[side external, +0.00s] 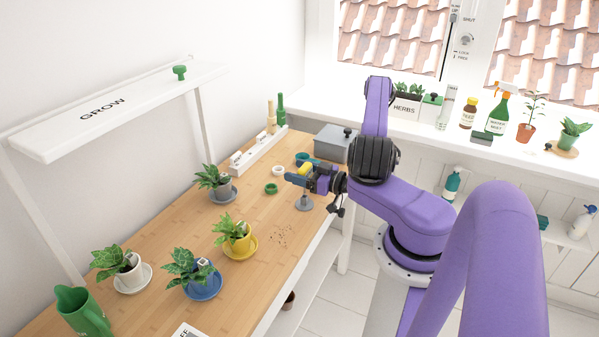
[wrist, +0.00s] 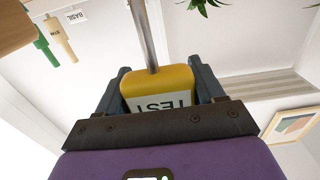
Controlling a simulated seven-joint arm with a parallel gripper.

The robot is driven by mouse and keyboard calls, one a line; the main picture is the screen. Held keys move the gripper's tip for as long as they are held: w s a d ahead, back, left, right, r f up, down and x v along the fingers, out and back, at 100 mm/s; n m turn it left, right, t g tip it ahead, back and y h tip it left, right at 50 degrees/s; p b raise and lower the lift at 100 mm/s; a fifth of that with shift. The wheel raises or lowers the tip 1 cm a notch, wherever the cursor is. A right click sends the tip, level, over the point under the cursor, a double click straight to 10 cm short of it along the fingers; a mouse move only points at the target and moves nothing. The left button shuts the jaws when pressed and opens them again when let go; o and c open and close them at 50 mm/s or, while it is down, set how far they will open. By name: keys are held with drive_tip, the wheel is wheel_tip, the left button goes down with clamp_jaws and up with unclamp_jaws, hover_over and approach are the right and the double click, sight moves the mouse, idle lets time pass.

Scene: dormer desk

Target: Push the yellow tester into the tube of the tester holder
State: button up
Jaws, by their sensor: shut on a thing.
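My gripper (side external: 299,181) is shut on the yellow tester (side external: 305,168), above the right edge of the desk. In the wrist view the tester's yellow head (wrist: 158,80), labelled TEST, sits between both fingers of my gripper (wrist: 156,88). That view is upside down, and the tester's metal probe (wrist: 141,32) points down towards the desk. A grey cone-shaped stand with a short upright tube, apparently the tester holder (side external: 304,204), stands right below my gripper. Whether the probe tip is inside the tube cannot be told.
A white rail (side external: 258,153) with beige (side external: 271,116) and green (side external: 281,109) upright sticks stands behind. Green (side external: 271,188), white and teal rings and a grey box (side external: 333,145) lie nearby. Potted plants stand left. Desk wood is clear around the soil crumbs (side external: 281,235).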

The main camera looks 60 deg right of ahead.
drive_tip(key=shift+f, duration=2.05)
drive_tip(key=o, duration=1.2)
drive_tip(key=s, duration=1.7)
drive_tip(key=shift+s, duration=0.2)
